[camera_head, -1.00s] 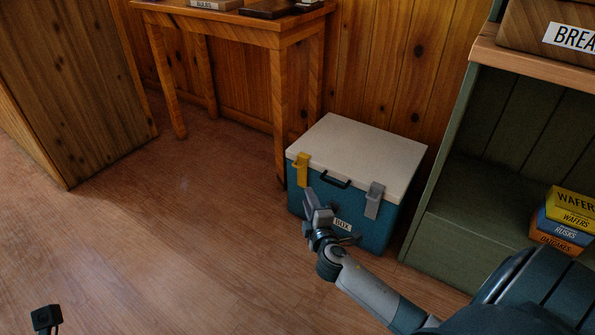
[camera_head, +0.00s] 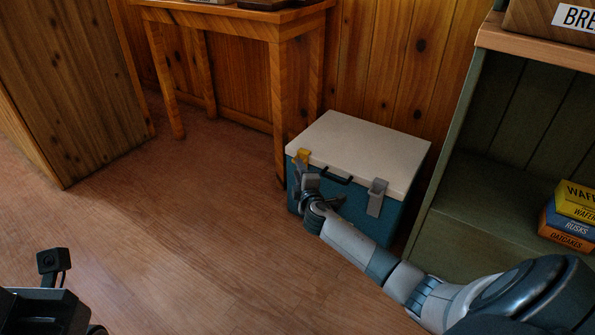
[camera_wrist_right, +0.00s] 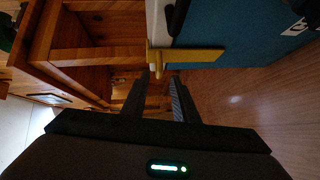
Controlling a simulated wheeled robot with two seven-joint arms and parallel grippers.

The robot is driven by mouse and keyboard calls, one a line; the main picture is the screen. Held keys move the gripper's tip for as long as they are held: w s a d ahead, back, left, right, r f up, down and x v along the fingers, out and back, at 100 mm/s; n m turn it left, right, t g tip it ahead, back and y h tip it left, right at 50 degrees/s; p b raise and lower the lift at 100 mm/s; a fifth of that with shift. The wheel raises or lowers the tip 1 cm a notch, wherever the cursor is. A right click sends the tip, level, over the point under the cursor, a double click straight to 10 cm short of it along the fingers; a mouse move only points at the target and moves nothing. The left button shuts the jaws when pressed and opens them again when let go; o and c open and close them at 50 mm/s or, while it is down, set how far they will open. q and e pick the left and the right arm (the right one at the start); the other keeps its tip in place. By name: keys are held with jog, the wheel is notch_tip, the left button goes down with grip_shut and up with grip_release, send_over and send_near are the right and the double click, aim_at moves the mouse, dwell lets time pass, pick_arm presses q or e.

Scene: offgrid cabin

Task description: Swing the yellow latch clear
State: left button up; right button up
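The yellow latch (camera_head: 302,156) is on the front left of a blue cool box (camera_head: 379,228) with a pale lid (camera_head: 365,150). In the right wrist view the yellow latch (camera_wrist_right: 195,55) lies just beyond my fingertips, against the blue front and the lid edge. My right gripper (camera_head: 308,180) is at the box front, just below the latch and partly covering it. In the wrist view the right gripper (camera_wrist_right: 161,80) has its fingers apart with nothing clearly between them; contact with the latch cannot be told. My left gripper's dark housing (camera_head: 45,308) shows at lower left; its fingers are hidden.
A grey latch (camera_head: 377,197) and a black handle (camera_head: 337,175) are on the box front. A wooden table (camera_head: 230,25) stands behind left. A green shelf (camera_head: 455,215) with food boxes (camera_head: 572,215) stands close right. The floor (camera_head: 190,240) to the left is clear.

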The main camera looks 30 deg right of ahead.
jog(key=shift+b+x, duration=0.5)
jog(key=shift+x, duration=1.1)
grip_shut()
dwell(0.3)
